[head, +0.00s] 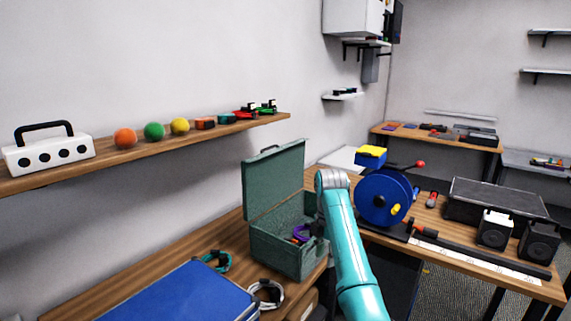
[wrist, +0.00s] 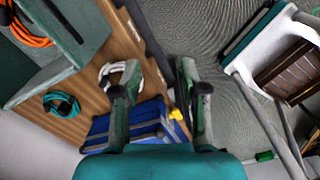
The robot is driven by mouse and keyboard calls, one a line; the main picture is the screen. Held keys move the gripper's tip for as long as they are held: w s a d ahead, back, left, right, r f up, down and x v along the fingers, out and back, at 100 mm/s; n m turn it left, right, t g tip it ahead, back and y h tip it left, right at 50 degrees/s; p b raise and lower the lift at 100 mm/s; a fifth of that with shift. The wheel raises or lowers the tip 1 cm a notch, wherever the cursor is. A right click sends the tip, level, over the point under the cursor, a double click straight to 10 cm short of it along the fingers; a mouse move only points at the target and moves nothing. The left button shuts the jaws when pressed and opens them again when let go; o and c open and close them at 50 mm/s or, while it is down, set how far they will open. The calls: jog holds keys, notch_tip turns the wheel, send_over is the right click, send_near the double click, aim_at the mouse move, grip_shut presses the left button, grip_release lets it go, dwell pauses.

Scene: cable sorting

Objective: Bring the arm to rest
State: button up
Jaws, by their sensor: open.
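My teal arm (head: 350,240) rises in front of the workbench in the head view, bent at its top. In the wrist view my gripper (wrist: 161,92) is open, its two dark fingertips wide apart with nothing between them. In the head view the gripper is mostly hidden by the arm near the green case (head: 285,246). The case stands open, lid up, with a purple cable (head: 301,232) inside; an orange cable (wrist: 28,28) shows inside it in the wrist view.
A blue box (head: 165,295) stands at the bench's left end. A blue reel (head: 383,196) stands right of my arm, with black boxes (head: 495,201) beyond. Floor (head: 440,285) shows under the right bench.

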jog(key=s+d+f+m+t, duration=0.1)
jog(key=s+f+m+t, duration=0.2)
jog(key=f, duration=1.1)
jog(key=s+d+f+m+t, duration=0.1)
jog(key=s+f+m, duration=0.35)
jog(key=f, duration=0.95)
jog(key=s+d+f+m+t, duration=0.1)
jog(key=s+f+m+t, duration=0.1)
jog(key=s+f, duration=0.6)
jog(key=s+d+f+m+t, duration=0.15)
jog(key=s+f, duration=0.25)
jog(key=s, duration=0.8)
jog(key=s+d+r+m+t, duration=0.1)
jog(key=s+r+m+t, duration=0.15)
jog(key=s, duration=0.85)
jog(key=s+d+r+m+t, duration=0.1)
jog(key=s+r+m, duration=0.25)
jog(key=s, duration=0.65)
jog(key=s+r+m+t, duration=0.2)
jog(key=s+r+m, duration=0.1)
jog(key=s+r, duration=0.6)
jog(key=s+r+m+t, duration=0.1)
jog(key=s+r+m, duration=0.3)
jog(key=s+r, duration=0.4)
notch_tip(320, 180, up, 6)
jog(key=shift+s+d+f+t, duration=0.15)
jog(key=shift+s+d+t, duration=0.1)
jog(key=shift+s+t, duration=0.15)
